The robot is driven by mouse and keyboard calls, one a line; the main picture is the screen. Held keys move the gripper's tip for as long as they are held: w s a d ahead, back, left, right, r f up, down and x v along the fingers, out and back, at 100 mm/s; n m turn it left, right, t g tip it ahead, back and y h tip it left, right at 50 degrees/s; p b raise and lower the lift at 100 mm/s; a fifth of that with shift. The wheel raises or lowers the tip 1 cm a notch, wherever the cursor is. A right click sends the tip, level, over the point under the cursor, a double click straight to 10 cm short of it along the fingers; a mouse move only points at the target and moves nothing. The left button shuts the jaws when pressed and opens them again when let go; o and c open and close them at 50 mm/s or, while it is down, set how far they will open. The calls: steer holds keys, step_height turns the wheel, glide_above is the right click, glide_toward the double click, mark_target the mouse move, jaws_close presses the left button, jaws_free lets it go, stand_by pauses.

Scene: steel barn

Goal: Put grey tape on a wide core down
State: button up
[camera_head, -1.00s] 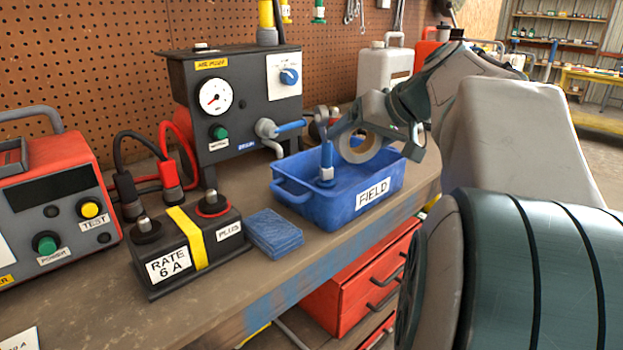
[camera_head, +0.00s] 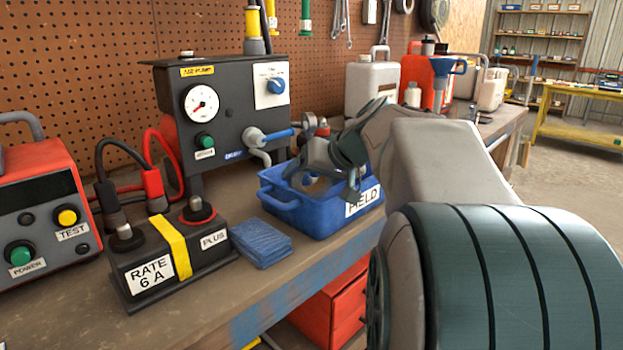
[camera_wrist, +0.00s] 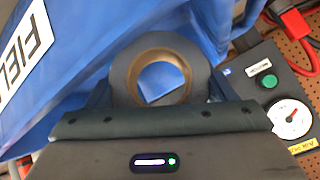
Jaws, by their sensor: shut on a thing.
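The grey tape on a wide core (camera_wrist: 120,80) is a ring with a brown inner core. In the wrist view it sits between the fingers of my gripper (camera_wrist: 160,92), which is shut on it. Through its hole I see blue plastic. In the head view my gripper (camera_head: 318,172) is at the blue bin (camera_head: 283,209) marked FIELD, low over its opening. Only a small part of the tape (camera_head: 314,186) shows there, mostly hidden behind my gripper. I cannot tell whether the tape touches the bin's floor.
A black battery box (camera_head: 165,262) and a blue cloth (camera_head: 262,243) lie left of the bin. The air-pump unit (camera_head: 222,110) with gauge and pipe stands behind. A red tester (camera_head: 40,215) is at far left. White and red cans (camera_head: 372,82) stand behind my arm.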

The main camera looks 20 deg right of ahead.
steer(key=shift+f+b, duration=0.7)
steer(key=o, duration=0.9)
steer(key=shift+f, duration=0.15)
steer(key=shift+r+p, duration=0.7)
steer(key=shift+p, duration=0.05)
steer(key=p+v, duration=0.2)
steer(key=v, duration=1)
steer(key=shift+r, duration=0.2)
